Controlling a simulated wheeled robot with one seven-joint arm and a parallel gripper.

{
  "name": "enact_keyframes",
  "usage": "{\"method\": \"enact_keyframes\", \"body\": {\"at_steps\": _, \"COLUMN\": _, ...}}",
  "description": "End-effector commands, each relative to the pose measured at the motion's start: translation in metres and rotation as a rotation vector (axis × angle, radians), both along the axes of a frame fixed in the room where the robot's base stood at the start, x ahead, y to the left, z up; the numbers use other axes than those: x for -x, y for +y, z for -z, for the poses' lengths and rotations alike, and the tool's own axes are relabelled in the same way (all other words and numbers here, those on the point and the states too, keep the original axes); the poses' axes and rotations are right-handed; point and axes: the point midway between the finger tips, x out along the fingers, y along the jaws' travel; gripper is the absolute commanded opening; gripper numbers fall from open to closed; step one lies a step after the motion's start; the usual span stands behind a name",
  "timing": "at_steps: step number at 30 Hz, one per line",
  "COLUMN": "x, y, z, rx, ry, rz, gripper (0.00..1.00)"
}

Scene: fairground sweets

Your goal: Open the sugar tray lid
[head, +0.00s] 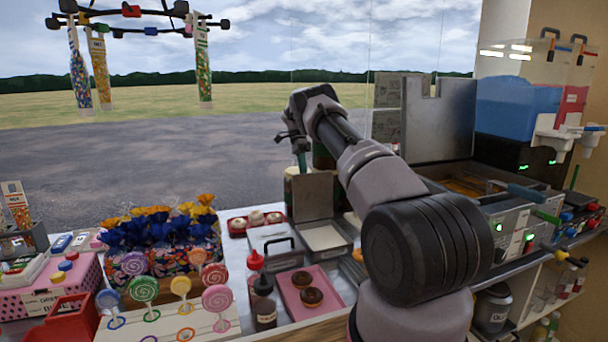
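The tray with white contents, which looks like the sugar tray (347,249), stands on the counter in the head view, left of my arm. Its white contents show from above. A grey flat panel that looks like its lid (313,197) stands upright at the tray's back edge. My gripper (297,150) is above and behind this panel, with its fingers small and dark. A thin teal piece (301,163) shows just below the gripper; I cannot tell whether it is held or whether the gripper touches the lid.
A closed grey lid with a black handle (281,252) lies left of the tray. A pink tray (326,307) with doughnuts, sauce bottles (264,302) and a lollipop stand (205,325) are in front. Wrapped sweets (165,235) fill the left; fryers (510,222) stand right.

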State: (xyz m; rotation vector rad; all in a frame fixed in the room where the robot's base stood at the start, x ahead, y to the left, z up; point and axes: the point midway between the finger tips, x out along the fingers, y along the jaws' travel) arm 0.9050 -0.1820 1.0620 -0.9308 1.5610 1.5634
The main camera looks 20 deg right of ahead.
Motion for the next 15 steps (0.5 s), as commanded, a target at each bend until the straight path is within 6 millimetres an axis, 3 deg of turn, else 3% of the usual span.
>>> {"method": "enact_keyframes", "body": {"at_steps": 8, "x": 0.0009, "y": 0.0006, "z": 0.0023, "rx": -0.002, "ry": 0.005, "rz": 0.002, "gripper": 0.0}}
{"method": "enact_keyframes", "body": {"at_steps": 9, "x": 0.0009, "y": 0.0006, "z": 0.0023, "rx": -0.001, "ry": 0.005, "rz": 0.002, "gripper": 0.3}}
{"method": "enact_keyframes", "body": {"at_steps": 10, "x": 0.0008, "y": 0.0006, "z": 0.0022, "rx": -0.001, "ry": 0.004, "rz": 0.002, "gripper": 0.41}}
{"method": "enact_keyframes", "body": {"at_steps": 15, "x": 0.0005, "y": 0.0003, "z": 0.0012, "rx": -0.001, "ry": 0.002, "rz": 0.0, "gripper": 0.45}}
